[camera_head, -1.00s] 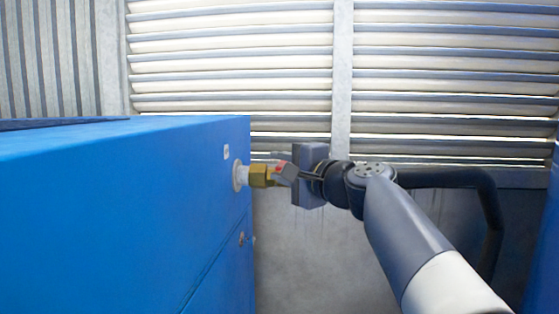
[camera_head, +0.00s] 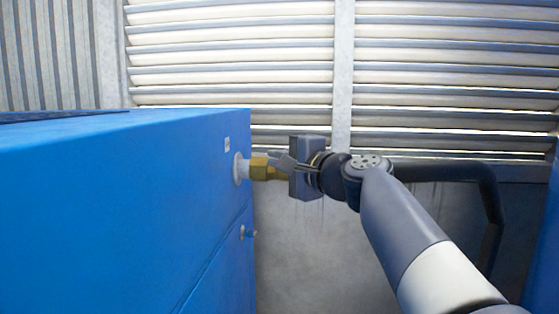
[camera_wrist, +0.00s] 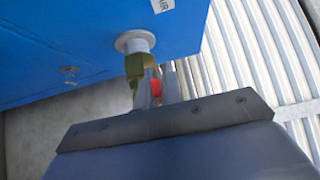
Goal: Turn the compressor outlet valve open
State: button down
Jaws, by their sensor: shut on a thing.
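The compressor outlet valve (camera_head: 262,167) is a brass fitting on a short white pipe stub, which comes out of the side of the blue compressor cabinet (camera_head: 120,200). In the wrist view the brass body (camera_wrist: 134,66) is blurred, with the red valve handle (camera_wrist: 156,87) beside it. My gripper (camera_head: 287,166) is at the valve's outer end, its fingers closed around the red handle. In the head view the fingers hide the handle. The wrist view shows my gripper (camera_wrist: 158,84) rolled relative to the cabinet, with a finger on either side of the red part.
A small fitting (camera_head: 247,233) sticks out of the cabinet below the valve. A dark bent pipe (camera_head: 488,190) runs behind my arm at the right. A louvred wall (camera_head: 240,70) stands behind. Another blue surface (camera_head: 548,240) edges the right side.

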jog(key=shift+d+f, duration=0.1)
jog(key=shift+d, duration=0.05)
jog(key=shift+w+d+r+n+g+y, duration=0.1)
jog(key=shift+d+r+n+g+y, duration=0.05)
jog(key=shift+d+n+g+y, duration=1.05)
jog(key=shift+w+d+r+n+g+y, duration=0.15)
jog(key=shift+d+n+g+y, duration=0.6)
jog(key=shift+n+g+y, duration=0.8)
jog(key=shift+w+d+r+n+g+y, duration=0.1)
jog(key=shift+d+n+g+y, duration=0.8)
jog(key=shift+g, duration=0.85)
jog(key=shift+w, duration=0.1)
